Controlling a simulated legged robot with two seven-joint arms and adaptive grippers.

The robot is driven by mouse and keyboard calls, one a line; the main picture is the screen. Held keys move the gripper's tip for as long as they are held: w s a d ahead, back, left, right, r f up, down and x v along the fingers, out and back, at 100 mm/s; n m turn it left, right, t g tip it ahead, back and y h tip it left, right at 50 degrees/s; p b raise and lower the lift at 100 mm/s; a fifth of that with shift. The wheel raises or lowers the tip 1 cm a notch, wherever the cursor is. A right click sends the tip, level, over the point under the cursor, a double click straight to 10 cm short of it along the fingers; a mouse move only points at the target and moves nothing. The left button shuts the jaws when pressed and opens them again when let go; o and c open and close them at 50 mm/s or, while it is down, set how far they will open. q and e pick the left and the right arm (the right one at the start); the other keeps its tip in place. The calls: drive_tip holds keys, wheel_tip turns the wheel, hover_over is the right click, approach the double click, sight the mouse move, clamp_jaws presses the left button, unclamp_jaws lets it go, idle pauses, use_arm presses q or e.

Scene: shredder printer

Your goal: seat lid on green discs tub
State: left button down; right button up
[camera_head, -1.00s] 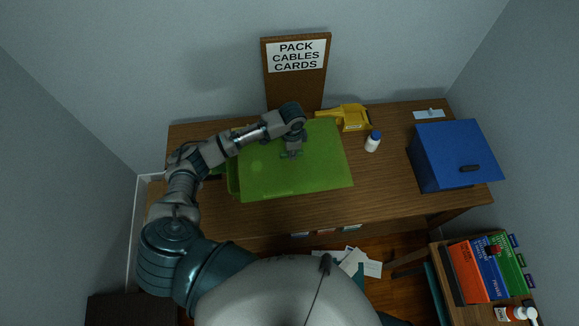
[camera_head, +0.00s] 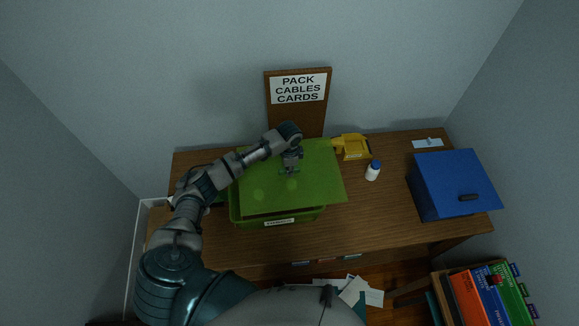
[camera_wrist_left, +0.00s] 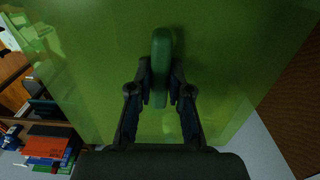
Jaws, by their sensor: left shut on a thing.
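A translucent green lid (camera_head: 310,190) covers much of the green tub (camera_head: 245,217) on the desk. The tub's front wall with a white label shows below the lid's front edge. The lid looks offset to the right of the tub; whether it touches the rim I cannot tell. My left gripper (camera_head: 290,170) is shut on the lid's handle. In the left wrist view the fingers (camera_wrist_left: 160,88) close on the dark green upright handle (camera_wrist_left: 161,62), with the lid (camera_wrist_left: 90,60) spread behind it. The tub's contents are hidden. My right gripper is not in view.
A yellow bin (camera_head: 352,148) and a white bottle with a blue cap (camera_head: 373,171) stand right of the lid. A blue box (camera_head: 450,186) stands at the desk's right. A sign board (camera_head: 298,100) stands behind. The desk front right of the tub is clear.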

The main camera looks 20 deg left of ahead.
sight(273, 174)
use_arm(q)
wheel_tip(273, 174, down, 3)
drive_tip(key=shift+f+b, duration=0.15)
drive_tip(key=shift+b, duration=0.45)
drive_tip(key=shift+s+a+f, duration=0.1)
drive_tip(key=shift+s+a, duration=0.05)
drive_tip(key=shift+a, duration=0.1)
drive_tip(key=a, duration=0.1)
drive_tip(key=s+a+p, duration=0.2)
drive_tip(key=shift+s+a+f, duration=0.25)
drive_tip(key=shift+a+f, duration=0.15)
drive_tip(key=shift+s+a+f, duration=0.25)
drive_tip(key=shift+a+f, duration=0.05)
drive_tip(key=shift+a, duration=0.15)
drive_tip(key=shift+d+f, duration=0.1)
drive_tip(key=shift+f, duration=0.4)
drive_tip(key=shift+f, duration=0.8)
drive_tip(key=c, duration=1)
unclamp_jaws()
drive_tip(key=shift+r, duration=0.1)
